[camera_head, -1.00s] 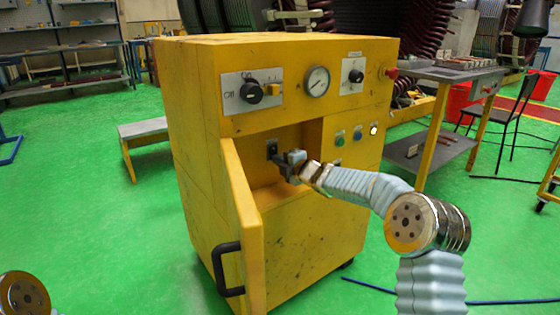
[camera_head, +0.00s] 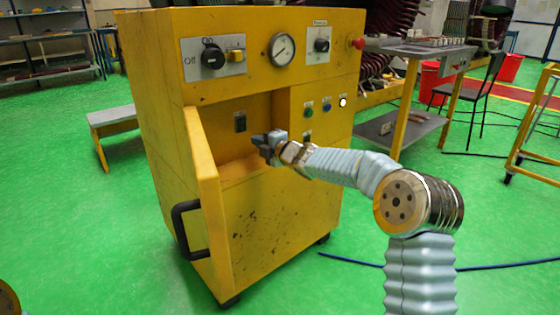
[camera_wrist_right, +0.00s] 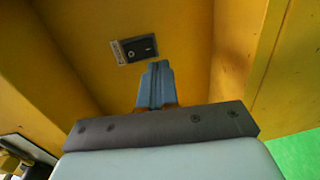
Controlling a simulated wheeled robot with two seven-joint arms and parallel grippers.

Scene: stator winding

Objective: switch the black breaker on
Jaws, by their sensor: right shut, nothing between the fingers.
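The black breaker (camera_head: 240,121) is a small dark switch on the back wall of the open recess in the yellow cabinet. In the right wrist view the breaker (camera_wrist_right: 138,48) is a black plate with pale marks and a light label at its left end. Whether it is on or off I cannot tell. My right gripper (camera_head: 262,141) is in front of the recess, to the right of and a little below the breaker, apart from it. In the wrist view its fingers (camera_wrist_right: 155,70) are together and empty. My left gripper is out of view.
The yellow cabinet (camera_head: 280,235) has its recess door (camera_head: 205,190) swung open at the left, with a black handle (camera_head: 187,228). Above are a rotary knob (camera_head: 212,58), a gauge (camera_head: 281,49) and another knob (camera_head: 321,45). A grey table (camera_head: 415,50) stands to the right.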

